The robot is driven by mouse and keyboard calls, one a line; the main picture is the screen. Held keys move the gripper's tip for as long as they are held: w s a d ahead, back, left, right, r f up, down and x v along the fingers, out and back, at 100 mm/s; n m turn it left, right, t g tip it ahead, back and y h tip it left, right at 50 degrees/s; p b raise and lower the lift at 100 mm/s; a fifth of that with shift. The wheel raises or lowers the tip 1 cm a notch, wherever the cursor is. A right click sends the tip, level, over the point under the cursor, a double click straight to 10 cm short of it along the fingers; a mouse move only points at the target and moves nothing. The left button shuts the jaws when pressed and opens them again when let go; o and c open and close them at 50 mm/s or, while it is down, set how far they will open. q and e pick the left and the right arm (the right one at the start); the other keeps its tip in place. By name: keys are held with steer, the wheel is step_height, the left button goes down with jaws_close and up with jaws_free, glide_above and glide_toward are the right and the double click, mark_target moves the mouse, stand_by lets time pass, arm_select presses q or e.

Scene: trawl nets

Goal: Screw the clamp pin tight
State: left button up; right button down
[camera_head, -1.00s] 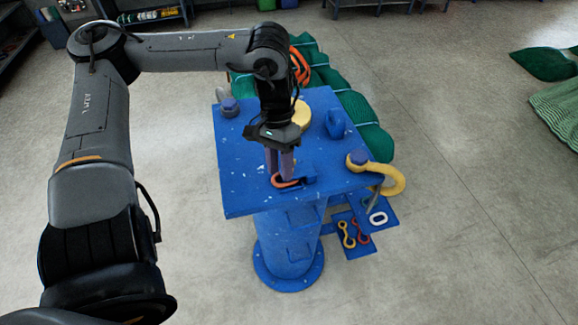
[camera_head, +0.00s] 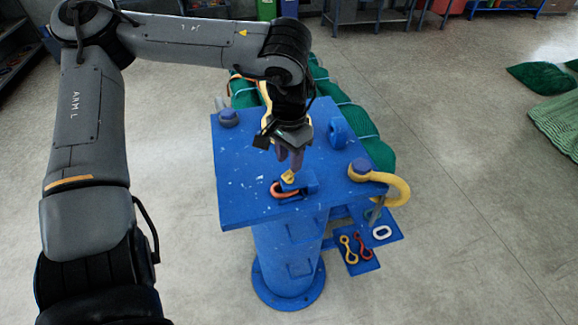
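A small blue clamp (camera_head: 309,182) sits near the front edge of the blue table top (camera_head: 245,195). A yellow pin head (camera_head: 289,177) shows at its upper left, and an orange-red ring or shackle (camera_head: 283,191) lies at its left side. My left gripper (camera_head: 290,162) points down just above the pin head, with its two dark purple fingers a little apart. The fingertips look clear of the pin, though the gap is small in this view. How far the pin is seated cannot be told. My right gripper is not in view.
A blue ring-shaped lug (camera_head: 338,133) and a grey-blue knob (camera_head: 228,118) stand on the top. A low blue shelf (camera_head: 361,266) carries several links. Green netting (camera_head: 352,116) lies behind.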

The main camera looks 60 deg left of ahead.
mark_target(289, 174)
arm_select(q)
steer(key=shift+f, duration=2)
jaws_close()
